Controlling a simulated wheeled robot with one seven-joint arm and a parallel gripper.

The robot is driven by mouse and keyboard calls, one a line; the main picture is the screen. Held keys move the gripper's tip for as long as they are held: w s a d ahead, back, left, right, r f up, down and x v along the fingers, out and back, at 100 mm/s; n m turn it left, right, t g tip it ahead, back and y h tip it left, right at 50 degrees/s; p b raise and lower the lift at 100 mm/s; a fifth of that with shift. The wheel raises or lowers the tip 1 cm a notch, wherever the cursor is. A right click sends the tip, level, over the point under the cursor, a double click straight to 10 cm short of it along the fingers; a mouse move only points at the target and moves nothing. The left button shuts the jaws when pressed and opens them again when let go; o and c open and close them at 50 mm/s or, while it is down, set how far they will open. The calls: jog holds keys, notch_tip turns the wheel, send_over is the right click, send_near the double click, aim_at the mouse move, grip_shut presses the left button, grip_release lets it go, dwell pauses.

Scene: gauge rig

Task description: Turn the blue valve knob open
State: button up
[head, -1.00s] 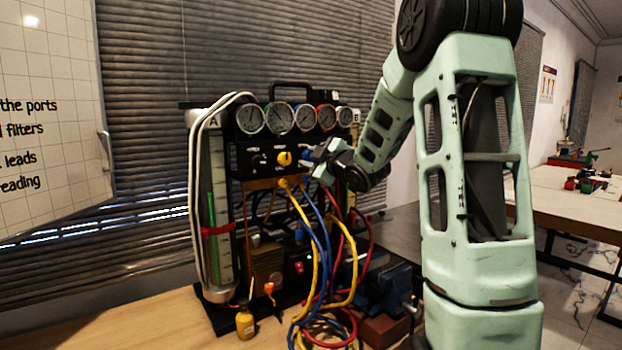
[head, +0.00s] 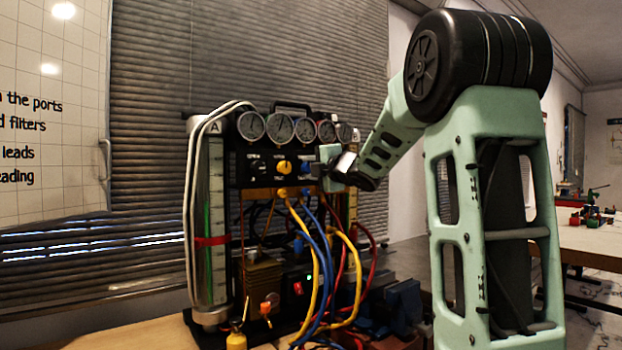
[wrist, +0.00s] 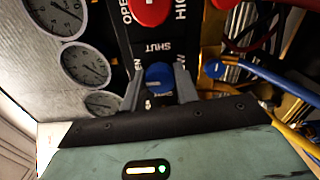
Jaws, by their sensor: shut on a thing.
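The blue valve knob (wrist: 160,76) sits on the black panel in the wrist view, with printed words around it, "SHUT" among them. My gripper (wrist: 159,84) has one finger on each side of the knob and is shut on it. In the head view the knob (head: 305,168) shows as a small blue spot at the panel's right side, partly hidden by my gripper (head: 314,170), which reaches it from the right. The knob's pointer cannot be made out.
A red knob (wrist: 149,8) is beside it in the wrist view. A yellow knob (head: 284,167) is left of my gripper in the head view. Several gauges (head: 280,129) line the panel top. Blue hoses (head: 318,245) and yellow hoses hang close below.

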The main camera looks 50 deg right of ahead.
jog(key=shift+n, duration=0.3)
jog(key=o, duration=1)
jog(key=shift+c, duration=0.2)
